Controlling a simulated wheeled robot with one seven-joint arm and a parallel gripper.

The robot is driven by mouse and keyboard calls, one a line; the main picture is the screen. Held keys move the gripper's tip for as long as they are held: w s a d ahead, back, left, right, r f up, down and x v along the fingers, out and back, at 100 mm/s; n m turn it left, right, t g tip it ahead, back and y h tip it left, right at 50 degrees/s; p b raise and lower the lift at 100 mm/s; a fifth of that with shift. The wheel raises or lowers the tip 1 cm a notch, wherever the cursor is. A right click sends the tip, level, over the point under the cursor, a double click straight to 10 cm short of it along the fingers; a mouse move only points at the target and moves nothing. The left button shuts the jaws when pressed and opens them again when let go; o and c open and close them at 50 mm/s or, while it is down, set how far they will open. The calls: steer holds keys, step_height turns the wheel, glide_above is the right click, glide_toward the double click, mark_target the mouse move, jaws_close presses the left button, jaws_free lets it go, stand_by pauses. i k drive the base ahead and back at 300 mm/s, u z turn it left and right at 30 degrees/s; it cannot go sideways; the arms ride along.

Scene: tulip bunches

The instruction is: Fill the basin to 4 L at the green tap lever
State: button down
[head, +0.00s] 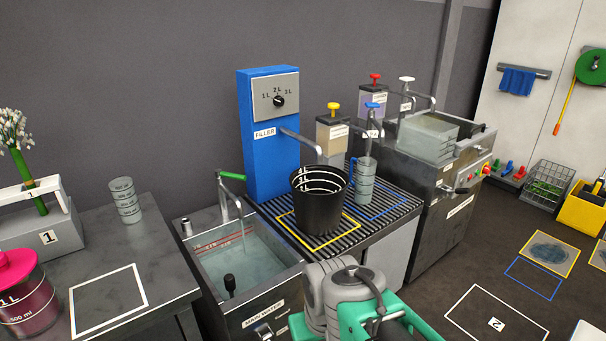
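The basin (197,268) is a grey metal sink labelled "MAIN WATER", left of centre in the head view. Clear water (245,262) stands in it, below red level lines (215,243) on its back wall. The line values are too small to read surely. A thin pale stream (242,228) seems to fall from the spout into the water. A black plug knob (229,282) stands in the basin. My arm shows at the bottom centre; my gripper's fingertips are not visible.
Right of the basin, a slatted counter holds a black bucket (318,212) and a clear measuring jug (363,185). A blue filler (268,155) stands behind. A grey table (165,260) is at left. Open floor with marked squares lies at right.

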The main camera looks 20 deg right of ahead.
mark_target(233, 176)
steer(key=z, duration=0.55)
steer(key=i, duration=0.6)
steer(key=u, duration=2.65)
steer(key=i, duration=0.5)
steer(key=u, duration=0.05)
